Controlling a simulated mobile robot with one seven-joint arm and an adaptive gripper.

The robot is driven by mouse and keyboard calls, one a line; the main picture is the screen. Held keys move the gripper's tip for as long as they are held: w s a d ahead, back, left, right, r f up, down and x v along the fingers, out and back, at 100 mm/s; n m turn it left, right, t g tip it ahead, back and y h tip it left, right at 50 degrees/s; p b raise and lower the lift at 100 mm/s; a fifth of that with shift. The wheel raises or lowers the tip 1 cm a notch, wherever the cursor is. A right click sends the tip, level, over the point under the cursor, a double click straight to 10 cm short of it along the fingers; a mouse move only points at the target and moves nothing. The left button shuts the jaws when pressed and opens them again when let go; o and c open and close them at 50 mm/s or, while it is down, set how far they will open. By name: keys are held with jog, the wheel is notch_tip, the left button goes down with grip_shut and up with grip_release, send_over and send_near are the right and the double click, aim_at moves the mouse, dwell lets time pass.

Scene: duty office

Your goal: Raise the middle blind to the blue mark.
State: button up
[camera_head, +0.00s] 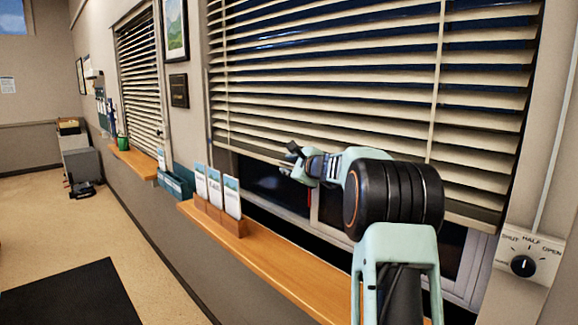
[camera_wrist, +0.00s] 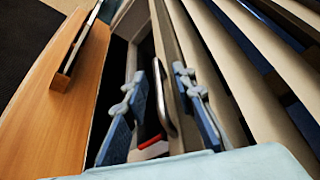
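The blind (camera_head: 330,95) with wide cream slats hangs partly lowered over the large window in the head view. I take it for the middle blind. Its bottom rail (camera_wrist: 165,35) runs through the wrist view, with a curved metal handle (camera_wrist: 162,98) on it. My gripper (camera_head: 290,160) is at the lower edge of the blind. Its fingers (camera_wrist: 162,105) are apart, one on each side of the handle, with gaps visible. A red mark (camera_wrist: 153,143) shows below the handle, partly hidden by my gripper. I cannot make out a blue mark.
A wooden sill (camera_head: 265,258) runs below the window, with a leaflet holder (camera_head: 215,215) on it. A dial marked shut, half and open (camera_head: 522,265) is on the wall at right. Another blind (camera_head: 139,80) hangs farther left. Dark window glass shows below the rail.

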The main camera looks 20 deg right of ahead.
jog(key=v, duration=1.2)
dwell(0.5)
